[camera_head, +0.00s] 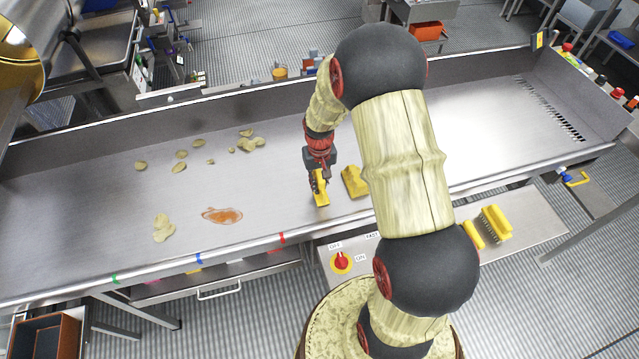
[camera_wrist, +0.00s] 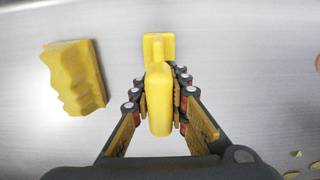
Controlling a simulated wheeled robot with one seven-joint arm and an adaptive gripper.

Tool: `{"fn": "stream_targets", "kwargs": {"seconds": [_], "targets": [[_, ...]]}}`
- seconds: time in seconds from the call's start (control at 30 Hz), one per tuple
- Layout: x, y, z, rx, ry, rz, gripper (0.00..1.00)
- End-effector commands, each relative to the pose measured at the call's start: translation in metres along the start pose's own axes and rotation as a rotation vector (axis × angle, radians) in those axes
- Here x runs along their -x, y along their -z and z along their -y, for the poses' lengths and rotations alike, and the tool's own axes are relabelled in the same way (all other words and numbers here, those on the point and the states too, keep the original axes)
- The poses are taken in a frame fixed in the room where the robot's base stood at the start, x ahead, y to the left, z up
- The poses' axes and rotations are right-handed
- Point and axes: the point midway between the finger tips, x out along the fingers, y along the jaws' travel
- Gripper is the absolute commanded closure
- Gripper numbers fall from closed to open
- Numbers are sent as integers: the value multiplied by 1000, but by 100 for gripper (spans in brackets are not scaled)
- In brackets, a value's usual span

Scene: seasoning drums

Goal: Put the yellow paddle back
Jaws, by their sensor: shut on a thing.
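The yellow paddle (camera_wrist: 158,100) is between the fingers of my gripper (camera_wrist: 161,84) in the wrist view. The fingers are shut on its handle, and its wider end shows beyond the fingertips. In the head view, the paddle (camera_head: 321,199) hangs below my gripper (camera_head: 319,183), over the metal trough near its front edge. I cannot tell whether the paddle touches the metal. My forearm and wrist reach down to it from above.
A yellow block with a wavy side (camera_head: 354,182) lies just right of the paddle, also in the wrist view (camera_wrist: 75,77). Chip-like pieces (camera_head: 180,166) and an orange-red smear (camera_head: 222,215) lie left on the trough (camera_head: 75,215). A yellow brush (camera_head: 495,222) sits on the lower front shelf (camera_head: 540,225).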

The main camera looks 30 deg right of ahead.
Motion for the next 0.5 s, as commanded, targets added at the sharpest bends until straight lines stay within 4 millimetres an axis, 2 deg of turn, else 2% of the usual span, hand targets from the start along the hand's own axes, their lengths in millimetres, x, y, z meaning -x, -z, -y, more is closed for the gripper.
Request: {"fn": "stream_targets", "kwargs": {"seconds": [0.2, 0.23, 0.5], "targets": [[-4, 0, 0, 0, 0, 1, 100], [-3, 0, 0, 0, 0, 1, 84], [-3, 0, 0, 0, 0, 1, 68]]}}
